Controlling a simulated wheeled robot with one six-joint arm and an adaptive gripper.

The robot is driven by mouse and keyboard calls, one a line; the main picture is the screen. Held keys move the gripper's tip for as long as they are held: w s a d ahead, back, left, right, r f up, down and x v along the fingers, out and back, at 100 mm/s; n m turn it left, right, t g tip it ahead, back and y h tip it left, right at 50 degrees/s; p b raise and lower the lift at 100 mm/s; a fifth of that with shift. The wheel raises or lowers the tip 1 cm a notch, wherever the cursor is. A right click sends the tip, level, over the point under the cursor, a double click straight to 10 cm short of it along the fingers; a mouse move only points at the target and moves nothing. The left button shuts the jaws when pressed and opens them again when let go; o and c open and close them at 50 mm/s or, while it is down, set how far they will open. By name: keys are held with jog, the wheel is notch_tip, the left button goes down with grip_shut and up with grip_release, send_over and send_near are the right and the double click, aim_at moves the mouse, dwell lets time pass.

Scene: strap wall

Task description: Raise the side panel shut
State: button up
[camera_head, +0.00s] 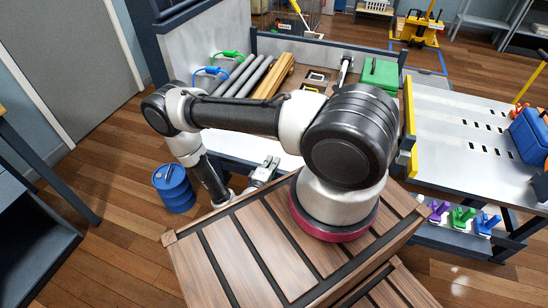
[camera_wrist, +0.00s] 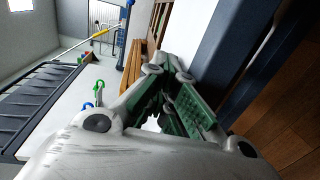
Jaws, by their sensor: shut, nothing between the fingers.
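A pale side panel (camera_head: 232,150) hangs lowered on the near side of a load bed, partly hidden behind my arm. In the wrist view, a pale strip with a broad dark blue edge (camera_wrist: 222,50) runs beside the fingers; it looks like this panel. My gripper (camera_head: 266,170) is low in front of the panel, near its lower part. In the wrist view my gripper (camera_wrist: 168,68) shows green-padded fingers, shut with nothing between them. I cannot tell whether the fingertips touch the panel.
The bed carries grey pipes (camera_head: 245,77), timber (camera_head: 275,76) and a green case (camera_head: 380,74). A blue drum (camera_head: 173,188) stands on the floor at left. A pale worktable (camera_head: 460,120) stands at right. Open wooden floor lies left of the drum.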

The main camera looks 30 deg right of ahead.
jog(key=shift+s+a+f, duration=0.9)
jog(key=shift+a+f, duration=0.2)
jog(key=shift+f, duration=0.1)
jog(key=shift+o, duration=0.6)
jog(key=shift+s+a+f, duration=0.35)
jog(key=shift+a, duration=0.15)
jog(key=shift+s+a+f, duration=0.35)
jog(key=shift+a, duration=0.15)
jog(key=shift+o, duration=0.5)
jog(key=shift+s+a+f, duration=0.25)
jog(key=shift+r, duration=0.2)
jog(key=shift+c, duration=0.4)
notch_tip(320, 180, up, 10)
jog(key=shift+c, duration=0.6)
